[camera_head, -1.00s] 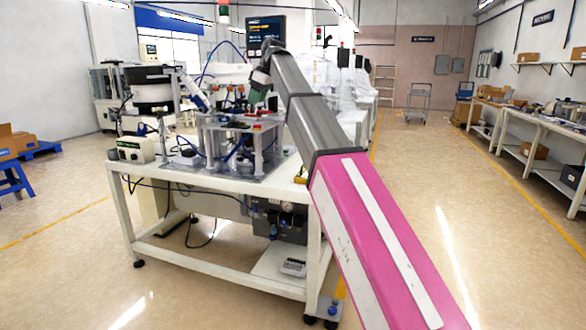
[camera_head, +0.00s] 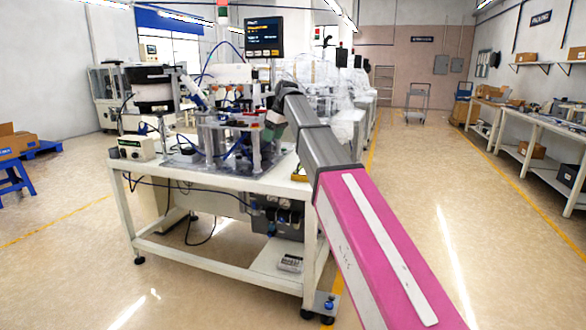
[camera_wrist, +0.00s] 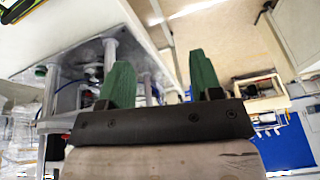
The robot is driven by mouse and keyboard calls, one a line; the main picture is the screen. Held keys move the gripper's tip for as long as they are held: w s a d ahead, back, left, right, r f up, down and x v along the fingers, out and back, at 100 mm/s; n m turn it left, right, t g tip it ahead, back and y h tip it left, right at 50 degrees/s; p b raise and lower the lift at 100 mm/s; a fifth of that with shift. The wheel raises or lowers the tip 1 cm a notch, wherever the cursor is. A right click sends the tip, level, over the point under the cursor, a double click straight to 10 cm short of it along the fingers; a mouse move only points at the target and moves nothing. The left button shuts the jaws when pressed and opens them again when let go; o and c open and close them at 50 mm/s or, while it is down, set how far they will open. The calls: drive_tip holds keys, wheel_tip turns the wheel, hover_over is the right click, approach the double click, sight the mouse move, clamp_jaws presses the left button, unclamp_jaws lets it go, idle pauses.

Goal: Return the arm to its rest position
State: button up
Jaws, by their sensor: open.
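My arm reaches from the lower right up toward the workbench (camera_head: 225,176) in the head view, with its end beside the machine on top. My gripper (camera_head: 272,118) shows only small there, partly hidden by the arm's end. In the wrist view, my gripper (camera_wrist: 162,80) has two green fingers standing well apart, open, with nothing between them. The bench's white edge and machine posts lie to the left of the fingers in that view.
Open floor (camera_head: 430,200) lies to the right, before a long side table (camera_head: 545,140).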

drive_tip(key=s+d+f+m+h, duration=0.15)
drive_tip(key=d+f, duration=0.25)
drive_tip(key=f, duration=0.4)
drive_tip(key=s+d+f+m+y, duration=0.15)
drive_tip(key=d+f, duration=0.25)
drive_tip(key=f, duration=0.5)
drive_tip(key=s+d+f+m+h, duration=0.1)
drive_tip(key=s+d+f+m, duration=0.2)
drive_tip(key=s+d+f, duration=0.3)
drive_tip(key=s+d+f+m+h, duration=0.1)
drive_tip(key=s+d+f+m, duration=0.2)
drive_tip(key=s+d+f, duration=0.3)
drive_tip(key=s+d+f+m+g+h, duration=0.1)
drive_tip(key=s+d+f+m, duration=0.2)
drive_tip(key=s+f, duration=1)
drive_tip(key=d+f, duration=0.3)
drive_tip(key=f, duration=0.2)
drive_tip(key=shift+s+d+f+h, duration=0.3)
drive_tip(key=shift+f, duration=0.1)
